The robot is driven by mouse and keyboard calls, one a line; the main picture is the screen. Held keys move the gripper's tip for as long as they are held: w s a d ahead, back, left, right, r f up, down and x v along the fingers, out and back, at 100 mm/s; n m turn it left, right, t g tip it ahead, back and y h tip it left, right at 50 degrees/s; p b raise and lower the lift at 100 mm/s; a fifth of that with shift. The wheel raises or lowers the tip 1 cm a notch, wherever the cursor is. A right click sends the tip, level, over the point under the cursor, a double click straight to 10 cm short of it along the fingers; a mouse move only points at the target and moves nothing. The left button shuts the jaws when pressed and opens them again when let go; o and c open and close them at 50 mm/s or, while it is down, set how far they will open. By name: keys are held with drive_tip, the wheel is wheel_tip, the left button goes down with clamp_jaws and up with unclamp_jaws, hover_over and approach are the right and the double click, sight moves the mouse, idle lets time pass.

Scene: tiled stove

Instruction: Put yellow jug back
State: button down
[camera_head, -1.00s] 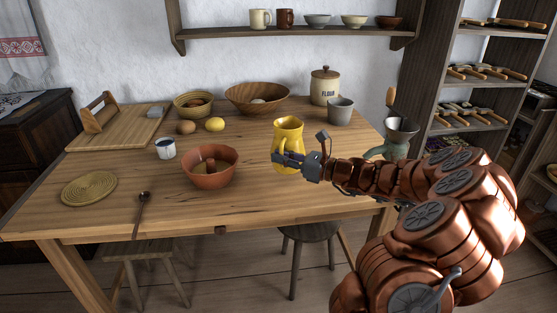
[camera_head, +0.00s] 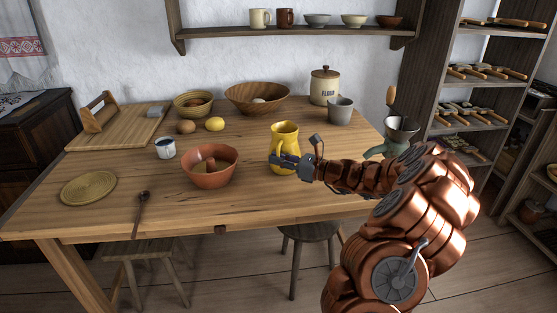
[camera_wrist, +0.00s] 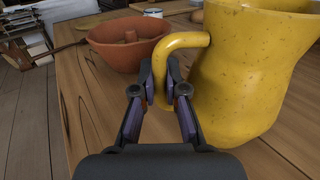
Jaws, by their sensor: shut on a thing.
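The yellow jug (camera_head: 285,138) stands upright at the right-hand part of the wooden table, or very slightly above it; I cannot tell which. It fills the right side of the wrist view (camera_wrist: 245,70). My gripper (camera_head: 277,159) comes from the right in the head view and is shut on the jug's handle (camera_wrist: 188,42). In the wrist view my two fingers (camera_wrist: 160,88) sit on either side of the handle's lower part.
A terracotta bowl (camera_head: 196,175) stands just left of the jug. A grey cup (camera_head: 340,111), a flour jar (camera_head: 324,88) and a wooden bowl (camera_head: 240,96) stand behind. A grinder (camera_head: 398,132) is at the right edge. The wall shelf (camera_head: 300,33) holds mugs and bowls. The table's front middle is clear.

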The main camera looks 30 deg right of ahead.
drive_tip(key=c, duration=1.2)
unclamp_jaws()
